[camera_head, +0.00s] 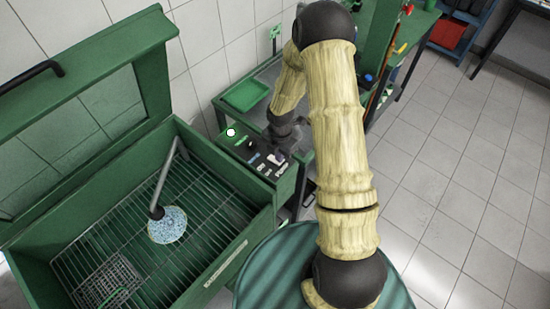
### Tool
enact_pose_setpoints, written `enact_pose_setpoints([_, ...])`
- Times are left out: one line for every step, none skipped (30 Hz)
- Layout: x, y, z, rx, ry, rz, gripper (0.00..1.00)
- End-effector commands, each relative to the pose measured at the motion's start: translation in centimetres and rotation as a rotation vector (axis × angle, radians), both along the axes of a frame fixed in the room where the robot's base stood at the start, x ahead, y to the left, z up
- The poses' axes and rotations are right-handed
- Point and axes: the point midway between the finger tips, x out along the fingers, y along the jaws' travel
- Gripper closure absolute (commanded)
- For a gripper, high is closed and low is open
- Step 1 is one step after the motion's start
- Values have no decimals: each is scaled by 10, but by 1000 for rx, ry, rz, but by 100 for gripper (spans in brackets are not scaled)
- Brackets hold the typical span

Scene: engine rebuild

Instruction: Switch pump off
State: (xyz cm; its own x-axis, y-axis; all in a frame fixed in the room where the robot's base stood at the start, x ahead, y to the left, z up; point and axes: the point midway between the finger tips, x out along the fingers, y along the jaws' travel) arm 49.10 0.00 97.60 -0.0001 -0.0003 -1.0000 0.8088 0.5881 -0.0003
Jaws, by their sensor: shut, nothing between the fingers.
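The green parts washer (203,158) stands at the left with its windowed lid (95,68) raised. A dark control panel (243,152) with several small knobs, switches and labels sits at its right end. A round white spot (230,132) shows at the panel's upper left. Which control is the pump switch is too small to tell. My gripper (272,155) is shut and empty, low over the right part of the panel. Its dark fingers blend with the panel, so contact cannot be told. A bent spout with a pale blue, round spray-like patch (167,225) hangs over the wire rack.
A wire basket (108,283) lies on the rack inside the washer. A green tray (245,95) rests on a bench behind the panel. A green tool stand (378,60) and a blue shelf with a red bin (448,35) stand farther back. The tiled floor at right is clear.

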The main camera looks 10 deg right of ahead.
Motion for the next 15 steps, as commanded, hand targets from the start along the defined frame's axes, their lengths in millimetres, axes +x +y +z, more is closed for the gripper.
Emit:
enact_pose_setpoints([0, 0, -1, 0, 0, 0, 100])
enact_pose_setpoints([0, 0, -2, 0, 0, 0, 100])
enact_pose_setpoints([0, 0, -2, 0, 0, 0, 100])
enact_pose_setpoints([0, 0, -2, 0, 0, 0, 100])
enact_pose_setpoints([0, 0, -3, 0, 0, 0, 100])
enact_pose_setpoints([0, 0, -3, 0, 0, 0, 100])
enact_pose_setpoints([0, 0, -4, 0, 0, 0, 100])
enact_pose_setpoints([0, 0, -4, 0, 0, 0, 100])
enact_pose_setpoints([0, 0, -4, 0, 0, 0, 100])
enact_pose_setpoints([0, 0, -5, 0, 0, 0, 100])
enact_pose_setpoints([0, 0, -5, 0, 0, 0, 100])
enact_pose_setpoints([0, 0, -6, 0, 0, 0, 100])
enact_pose_setpoints([0, 0, -6, 0, 0, 0, 100])
enact_pose_setpoints([0, 0, -5, 0, 0, 0, 100])
enact_pose_setpoints([0, 0, -4, 0, 0, 0, 100])
